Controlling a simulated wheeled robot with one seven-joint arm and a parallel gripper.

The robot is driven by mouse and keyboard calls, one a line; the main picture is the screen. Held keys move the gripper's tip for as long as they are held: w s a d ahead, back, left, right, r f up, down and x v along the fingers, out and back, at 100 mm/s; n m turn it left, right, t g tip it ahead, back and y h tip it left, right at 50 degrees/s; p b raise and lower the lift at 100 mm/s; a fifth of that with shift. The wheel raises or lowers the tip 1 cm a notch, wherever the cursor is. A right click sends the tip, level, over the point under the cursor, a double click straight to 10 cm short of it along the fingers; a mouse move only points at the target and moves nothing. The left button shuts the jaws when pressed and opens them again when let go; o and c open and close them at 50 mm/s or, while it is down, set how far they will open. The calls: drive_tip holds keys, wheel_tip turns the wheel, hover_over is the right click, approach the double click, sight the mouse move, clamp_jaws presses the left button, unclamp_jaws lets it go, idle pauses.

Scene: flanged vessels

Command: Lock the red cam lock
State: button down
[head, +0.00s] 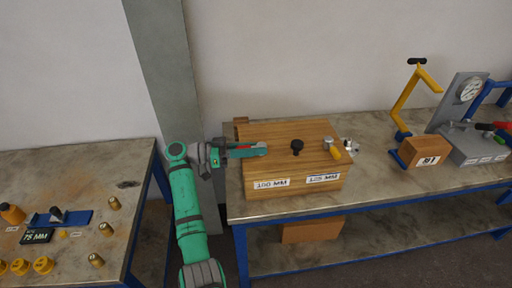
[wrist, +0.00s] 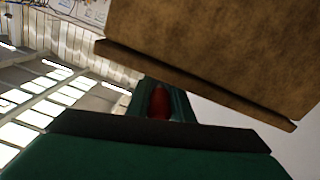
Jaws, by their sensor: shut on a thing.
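My gripper (head: 256,150) reaches in from the left over the wooden box (head: 285,133), at its left part. In the wrist view the gripper (wrist: 160,92) is shut on a red piece, the visible part of the red cam lock (wrist: 159,104), held between the green fingers. A little red of the cam lock also shows at the gripper in the head view (head: 241,146). The rest of the lock is hidden by the gripper, so its angle cannot be told. A brown wooden surface (wrist: 220,45) lies close to the fingers in the wrist view.
Right stand a smaller box (head: 420,154) and a yellow arm (head: 408,98). A left table (head: 75,170) holds brass fittings.

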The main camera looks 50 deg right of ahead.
drive_tip(key=shift+d+f, duration=0.1)
drive_tip(key=c, duration=1.6)
unclamp_jaws()
drive_tip(key=shift+s, duration=0.1)
drive_tip(key=v, duration=1)
drive_tip(key=shift+w+a, duration=0.2)
drive_tip(key=shift+w, duration=0.1)
drive_tip(key=shift+w+a, duration=0.1)
drive_tip(key=shift+w, duration=0.05)
